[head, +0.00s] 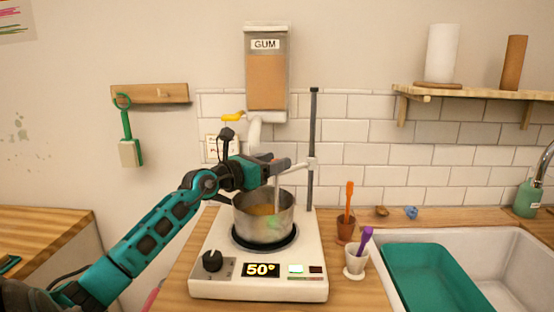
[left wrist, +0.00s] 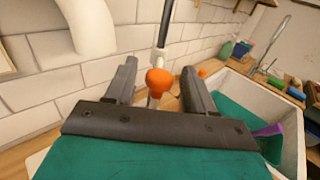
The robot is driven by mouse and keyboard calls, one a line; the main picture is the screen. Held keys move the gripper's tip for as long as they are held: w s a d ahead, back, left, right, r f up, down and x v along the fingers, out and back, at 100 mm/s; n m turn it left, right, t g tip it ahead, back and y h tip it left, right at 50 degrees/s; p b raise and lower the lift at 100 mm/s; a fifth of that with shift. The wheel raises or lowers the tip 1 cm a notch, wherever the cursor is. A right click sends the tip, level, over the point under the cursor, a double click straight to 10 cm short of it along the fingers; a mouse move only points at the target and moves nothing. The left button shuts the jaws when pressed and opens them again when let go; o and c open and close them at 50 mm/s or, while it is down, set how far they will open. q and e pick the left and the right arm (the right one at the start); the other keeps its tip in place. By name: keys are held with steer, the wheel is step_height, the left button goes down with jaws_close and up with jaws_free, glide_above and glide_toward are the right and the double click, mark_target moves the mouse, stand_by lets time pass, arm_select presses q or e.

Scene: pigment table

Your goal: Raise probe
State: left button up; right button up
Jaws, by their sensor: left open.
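The thin pale probe (head: 277,190) stands upright with its lower end inside the steel pot (head: 264,225). A pale arm links it to the dark vertical stand rod (head: 313,130) behind the hotplate (head: 258,288). My left gripper (head: 281,163) is at the probe's top, above the pot, and hides that part in the head view. In the left wrist view, an orange knob (left wrist: 158,80) on a pale stem sits between the open fingers, with visible space on both sides. The knob appears to be the probe's top. My right gripper is not in view.
The hotplate display reads 50°. The GUM dispenser (head: 266,75) hangs on the wall above, with a yellow lever (head: 232,117). Cups with an orange tool (head: 348,200) and a purple tool (head: 364,240) stand right of the hotplate, beside a sink (head: 510,268).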

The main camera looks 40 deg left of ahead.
arm_select(q)
steer(key=shift+w+d, duration=0.1)
steer(key=shift+w, duration=0.7)
steer(key=shift+c, duration=0.4)
jaws_close()
